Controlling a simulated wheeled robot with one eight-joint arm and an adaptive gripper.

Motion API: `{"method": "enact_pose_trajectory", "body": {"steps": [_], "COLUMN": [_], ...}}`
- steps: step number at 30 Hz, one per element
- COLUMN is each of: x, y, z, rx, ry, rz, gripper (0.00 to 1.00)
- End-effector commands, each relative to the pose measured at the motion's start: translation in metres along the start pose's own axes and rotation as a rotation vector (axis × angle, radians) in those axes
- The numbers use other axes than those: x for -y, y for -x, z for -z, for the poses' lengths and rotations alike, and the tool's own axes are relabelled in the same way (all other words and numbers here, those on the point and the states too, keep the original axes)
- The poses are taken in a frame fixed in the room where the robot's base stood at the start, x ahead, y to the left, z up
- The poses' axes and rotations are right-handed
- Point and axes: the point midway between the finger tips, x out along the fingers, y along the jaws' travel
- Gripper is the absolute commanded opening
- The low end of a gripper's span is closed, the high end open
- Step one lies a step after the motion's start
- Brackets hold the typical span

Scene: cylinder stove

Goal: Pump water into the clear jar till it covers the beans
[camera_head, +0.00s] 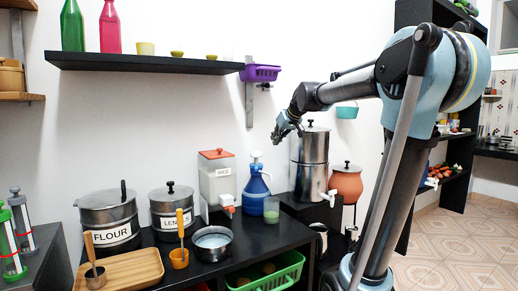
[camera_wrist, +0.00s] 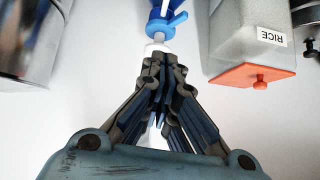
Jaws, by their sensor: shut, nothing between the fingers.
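A blue jug (camera_head: 256,192) with a pump on top (camera_head: 256,160) stands at the back of the black counter. Its blue spout and white pump head show in the wrist view (camera_wrist: 155,49), just beyond my fingertips. A small clear jar (camera_head: 271,211) with greenish contents stands in front of the jug; I cannot make out beans or a water level. My gripper (camera_head: 280,137) is shut and empty, held in the air above and to the right of the pump head. In the wrist view my closed fingers (camera_wrist: 163,66) partly overlap the pump head; I see no clear contact.
A white rice box (camera_head: 216,184) with a red lid stands left of the jug. A steel urn (camera_head: 310,160) stands on a raised block at right. A pot (camera_head: 211,240), a wooden tray (camera_head: 135,272) and a green basket (camera_head: 275,274) are nearer. A purple basket (camera_head: 261,73) hangs above.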

Motion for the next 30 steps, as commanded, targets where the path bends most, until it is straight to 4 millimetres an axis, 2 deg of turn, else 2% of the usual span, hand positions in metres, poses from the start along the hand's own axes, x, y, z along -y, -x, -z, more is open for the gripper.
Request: {"method": "enact_pose_trajectory", "body": {"steps": [1, 3, 6, 9, 23, 30], "x": [0.0, 0.0, 0.001, 0.002, 0.001, 0.001], "y": [-0.006, -0.012, -0.018, -0.02, -0.024, -0.052], "z": [0.022, 0.045, 0.067, 0.079, 0.082, 0.085], "rx": [-0.023, -0.052, -0.081, -0.096, -0.101, -0.101], "ry": [0.012, 0.026, 0.042, 0.048, 0.05, 0.052], "rz": [0.006, 0.011, 0.015, 0.019, 0.018, 0.017], "gripper": [0.0, 0.0, 0.0, 0.0, 0.0, 0.0]}}
